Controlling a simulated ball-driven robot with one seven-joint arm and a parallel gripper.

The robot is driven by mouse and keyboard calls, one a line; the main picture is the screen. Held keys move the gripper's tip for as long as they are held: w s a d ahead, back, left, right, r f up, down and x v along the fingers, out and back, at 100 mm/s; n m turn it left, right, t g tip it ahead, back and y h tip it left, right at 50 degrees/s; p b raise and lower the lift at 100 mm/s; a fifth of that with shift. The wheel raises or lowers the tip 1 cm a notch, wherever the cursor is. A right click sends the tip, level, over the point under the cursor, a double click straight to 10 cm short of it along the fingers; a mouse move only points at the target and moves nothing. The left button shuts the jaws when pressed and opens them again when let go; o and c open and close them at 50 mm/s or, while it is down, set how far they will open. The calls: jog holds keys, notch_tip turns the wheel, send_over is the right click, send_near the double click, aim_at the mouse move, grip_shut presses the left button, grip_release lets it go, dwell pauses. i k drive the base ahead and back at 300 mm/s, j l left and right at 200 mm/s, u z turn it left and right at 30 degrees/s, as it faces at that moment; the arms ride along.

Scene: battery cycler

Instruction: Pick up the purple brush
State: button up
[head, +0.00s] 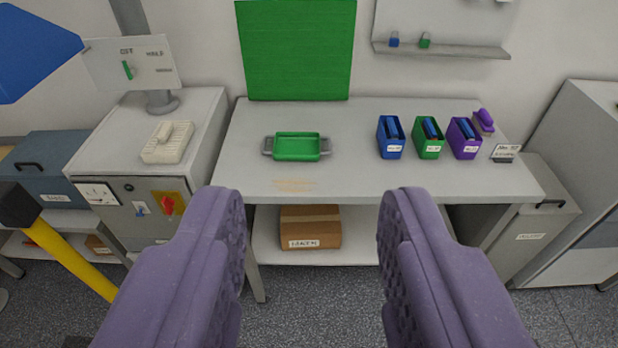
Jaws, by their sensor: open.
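A small purple object (484,121), which looks like the purple brush, is at the right end of the grey bench (380,182). It sits just behind and right of a purple box (464,138); the box and a small label stand (506,152) are close to it, and its lower part is partly hidden. My gripper (312,200) is open and empty, its two purple fingers wide apart in front of the bench. The brush is well beyond the right finger, farther back and to the right.
A blue box (391,137) and a green box (428,138) stand left of the purple box. A cardboard box (310,228) is on the lower shelf. A grey cabinet (545,205) stands at right. The bench front is mostly clear.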

aim_at(482, 118)
jog(key=i+l, duration=1.2)
jog(key=l, duration=0.15)
jog(key=i+l, duration=1.25)
jog(key=l, duration=0.05)
